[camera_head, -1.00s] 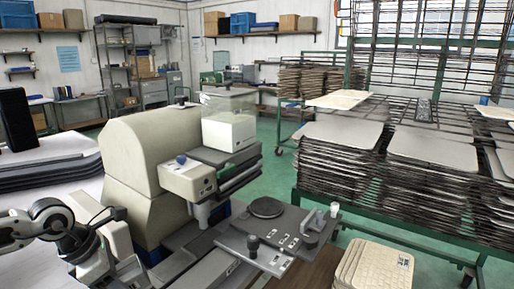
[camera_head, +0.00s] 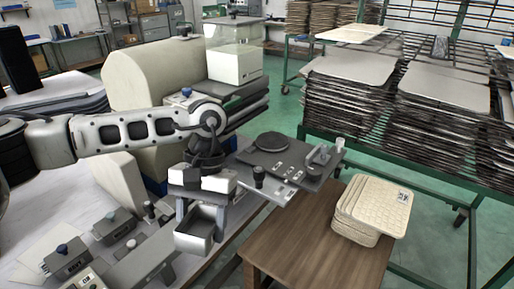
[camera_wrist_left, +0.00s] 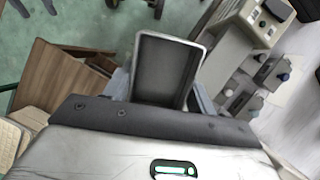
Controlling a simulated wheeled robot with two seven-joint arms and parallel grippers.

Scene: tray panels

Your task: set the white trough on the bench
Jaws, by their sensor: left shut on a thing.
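The white trough (camera_head: 194,242) is a small open box with pale walls and a grey inside. It hangs in my left gripper (camera_head: 202,214), whose fingers are shut on it from both sides. In the left wrist view the trough (camera_wrist_left: 189,72) sits between the fingers with its hollow facing the camera. The brown wooden bench (camera_head: 300,255) stands to the right of the trough in the head view. The trough is apart from the bench top. The bench also shows at the left of the wrist view (camera_wrist_left: 52,75). My right gripper is not in view.
A stack of cream pads (camera_head: 372,208) lies on the bench's back right. A grey machine plate (camera_head: 290,160) with knobs juts out behind the bench. Small control boxes (camera_head: 68,258) stand at the lower left. The bench's front and middle are bare.

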